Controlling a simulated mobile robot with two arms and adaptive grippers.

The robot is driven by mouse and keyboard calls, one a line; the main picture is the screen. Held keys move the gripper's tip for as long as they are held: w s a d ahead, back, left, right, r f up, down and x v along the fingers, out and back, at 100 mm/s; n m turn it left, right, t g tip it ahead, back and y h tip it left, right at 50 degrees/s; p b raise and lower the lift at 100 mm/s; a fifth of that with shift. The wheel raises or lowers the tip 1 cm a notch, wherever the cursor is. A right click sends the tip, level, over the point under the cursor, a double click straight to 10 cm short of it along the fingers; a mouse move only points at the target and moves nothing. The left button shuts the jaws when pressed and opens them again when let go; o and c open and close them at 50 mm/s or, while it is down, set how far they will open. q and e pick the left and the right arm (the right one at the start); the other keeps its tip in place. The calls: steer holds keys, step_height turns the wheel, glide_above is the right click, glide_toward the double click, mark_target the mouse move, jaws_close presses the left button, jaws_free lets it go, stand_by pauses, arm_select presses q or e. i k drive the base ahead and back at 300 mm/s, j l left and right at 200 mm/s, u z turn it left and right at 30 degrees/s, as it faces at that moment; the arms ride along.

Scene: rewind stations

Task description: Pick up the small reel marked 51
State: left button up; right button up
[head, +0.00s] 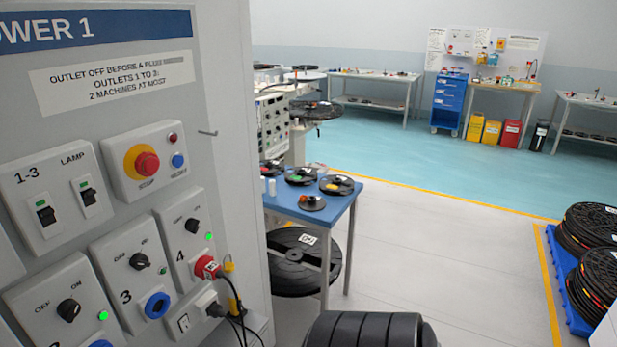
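Several small dark reels lie on a blue-topped table (335,211) beyond the power panel. One reel (301,180) has a green mark, another reel (337,188) has a yellow mark, and a smaller reel (312,205) with an orange-brown hub lies near the front edge. A further reel (271,170) is at the left, near the panel edge. Their numbers are too small to read, so I cannot tell which is marked 51. Neither of my grippers is in view.
The grey power panel (222,90) fills the left, with a red plug (206,267) and cables sticking out. A large black reel (296,272) is below the table. A black ribbed object (365,331) is at the bottom. Big reels (590,228) sit on a blue pallet at right. The middle floor is clear.

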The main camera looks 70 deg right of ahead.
mark_target(301, 176)
steer(key=z, duration=2.3)
